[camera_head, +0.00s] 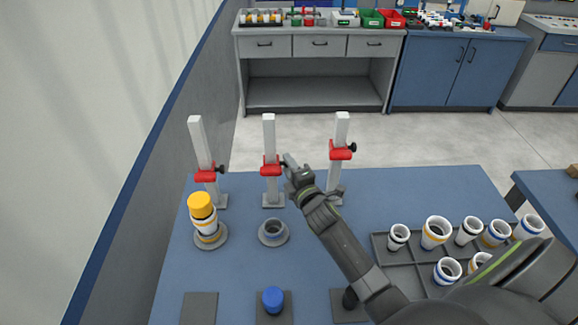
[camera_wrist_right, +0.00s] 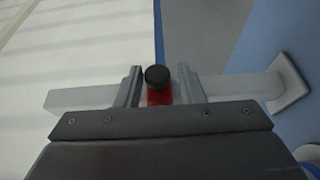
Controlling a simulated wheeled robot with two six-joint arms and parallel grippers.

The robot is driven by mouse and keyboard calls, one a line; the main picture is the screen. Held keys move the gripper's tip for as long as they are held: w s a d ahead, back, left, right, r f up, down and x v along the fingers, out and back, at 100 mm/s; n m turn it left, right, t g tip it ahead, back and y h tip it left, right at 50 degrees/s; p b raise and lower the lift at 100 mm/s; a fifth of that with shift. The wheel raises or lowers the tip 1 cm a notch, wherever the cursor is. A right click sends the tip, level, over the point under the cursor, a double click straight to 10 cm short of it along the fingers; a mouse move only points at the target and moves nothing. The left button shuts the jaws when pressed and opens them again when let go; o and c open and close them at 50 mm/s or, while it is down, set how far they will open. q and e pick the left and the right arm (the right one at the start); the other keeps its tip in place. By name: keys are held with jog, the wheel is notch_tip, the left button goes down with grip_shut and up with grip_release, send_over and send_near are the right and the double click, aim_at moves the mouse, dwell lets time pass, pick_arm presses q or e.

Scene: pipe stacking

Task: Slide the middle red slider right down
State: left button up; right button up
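The middle red slider (camera_head: 270,169) sits partway up the middle grey post (camera_head: 269,135), above its base. My right gripper (camera_head: 289,163) is at the slider's right side, at about its height. In the right wrist view, the slider's black knob (camera_wrist_right: 157,75) and part of the red slider (camera_wrist_right: 160,96) show between the two fingers. Small gaps show beside the knob, so the gripper looks open around it, not clamped. The post (camera_wrist_right: 238,89) runs sideways behind the fingers, with its base (camera_wrist_right: 290,84) at the right. My left gripper is not in view.
Posts with red sliders stand to the left (camera_head: 205,175) and right (camera_head: 342,153). White-and-yellow pipes (camera_head: 203,213) are stacked on the left holder; a short ring sits on the middle holder (camera_head: 273,233). A grey tray (camera_head: 403,263) of pipes lies right, beside my right arm.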

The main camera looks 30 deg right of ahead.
jog(key=shift+o, duration=0.9)
jog(key=shift+r, duration=0.15)
jog(key=s+a+p, duration=0.1)
jog(key=s+p, duration=0.1)
jog(key=s, duration=1.5)
jog(key=shift+s+p, duration=0.2)
jog(key=shift+p, duration=0.15)
